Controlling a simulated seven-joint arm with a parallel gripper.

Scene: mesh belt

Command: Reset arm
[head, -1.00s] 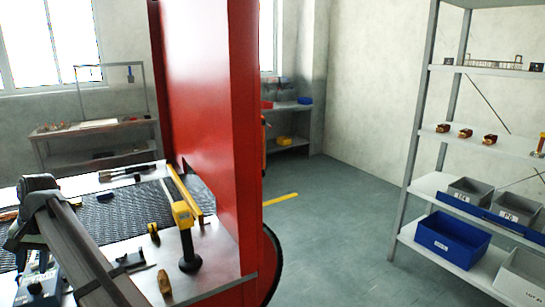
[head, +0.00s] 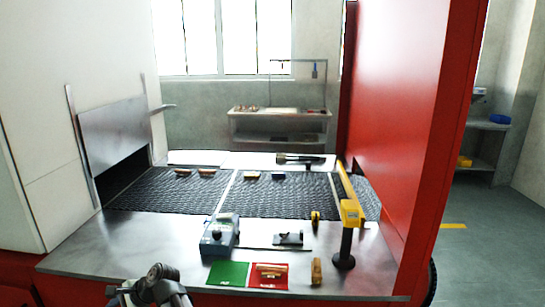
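Part of my arm (head: 155,287) shows at the bottom left of the head view, in front of the steel counter's near edge. Only a dark rounded joint and a grey piece are visible. My gripper and its fingertips are not in view, so whether it holds anything cannot be seen.
The mesh belt (head: 160,196) carries several small blocks. On the steel counter (head: 100,245) are a blue-grey device (head: 220,234), a green card (head: 228,273), a red card (head: 268,282) with small pieces, and a yellow-topped post (head: 347,225). A red panel (head: 410,120) rises at right.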

